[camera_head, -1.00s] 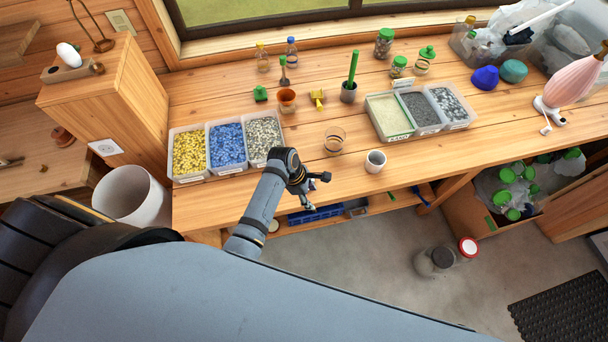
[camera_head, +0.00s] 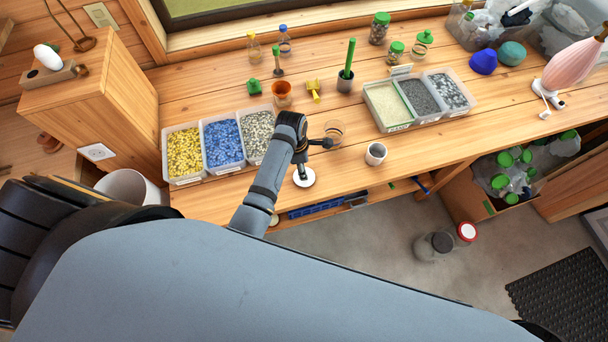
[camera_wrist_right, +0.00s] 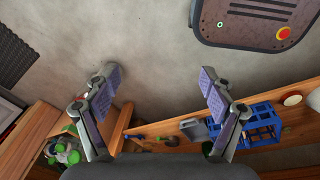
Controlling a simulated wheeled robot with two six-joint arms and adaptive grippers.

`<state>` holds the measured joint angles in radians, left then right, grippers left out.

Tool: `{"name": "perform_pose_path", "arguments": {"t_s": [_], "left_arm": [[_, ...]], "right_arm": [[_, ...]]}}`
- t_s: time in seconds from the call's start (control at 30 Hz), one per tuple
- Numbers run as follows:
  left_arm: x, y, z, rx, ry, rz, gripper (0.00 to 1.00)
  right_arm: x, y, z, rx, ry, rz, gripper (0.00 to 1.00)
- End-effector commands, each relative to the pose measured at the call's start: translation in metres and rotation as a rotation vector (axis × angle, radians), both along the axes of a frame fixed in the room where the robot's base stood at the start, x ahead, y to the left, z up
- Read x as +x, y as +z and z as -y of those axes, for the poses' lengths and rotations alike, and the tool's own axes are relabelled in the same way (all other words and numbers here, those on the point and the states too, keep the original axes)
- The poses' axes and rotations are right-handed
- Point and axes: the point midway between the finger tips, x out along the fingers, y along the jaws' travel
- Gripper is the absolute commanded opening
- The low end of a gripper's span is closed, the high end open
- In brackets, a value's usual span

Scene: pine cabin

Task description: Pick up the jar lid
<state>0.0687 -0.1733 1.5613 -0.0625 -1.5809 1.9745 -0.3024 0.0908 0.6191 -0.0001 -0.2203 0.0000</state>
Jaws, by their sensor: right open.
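My left gripper (camera_head: 303,170) is above the front edge of the workbench, at the end of the only arm in the head view. My right gripper (camera_wrist_right: 160,82) is open and empty in the right wrist view. Its two fingers are wide apart over the grey floor. I do not see it in the head view.
A blue crate (camera_head: 315,210) sits on the shelf below.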

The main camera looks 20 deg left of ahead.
Motion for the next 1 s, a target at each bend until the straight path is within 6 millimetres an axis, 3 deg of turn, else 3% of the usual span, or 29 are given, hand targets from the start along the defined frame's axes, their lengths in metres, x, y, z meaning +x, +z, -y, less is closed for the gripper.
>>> {"name": "perform_pose_path", "arguments": {"t_s": [0.17, 0.3, 0.6, 0.93, 1.0], "left_arm": [[-0.001, -0.023, 0.002, 0.0, -0.001, -0.008, 0.54], [0.001, -0.043, 0.004, 0.0, 0.0, -0.003, 0.54], [0.001, -0.05, 0.005, -0.001, 0.0, -0.002, 0.53], [0.0, -0.05, 0.005, -0.001, 0.0, -0.003, 0.08], [0.0, -0.05, 0.005, 0.0, 0.0, -0.003, 0.05]], "right_arm": [[0.003, 0.016, -0.005, 0.006, -0.002, 0.004, 0.83], [0.003, 0.018, -0.012, 0.015, -0.004, 0.004, 0.83], [0.003, 0.017, -0.014, 0.017, -0.005, 0.004, 0.83], [0.003, 0.017, -0.008, 0.01, -0.003, 0.004, 0.83], [0.003, 0.017, -0.007, 0.008, -0.003, 0.004, 0.83]]}}
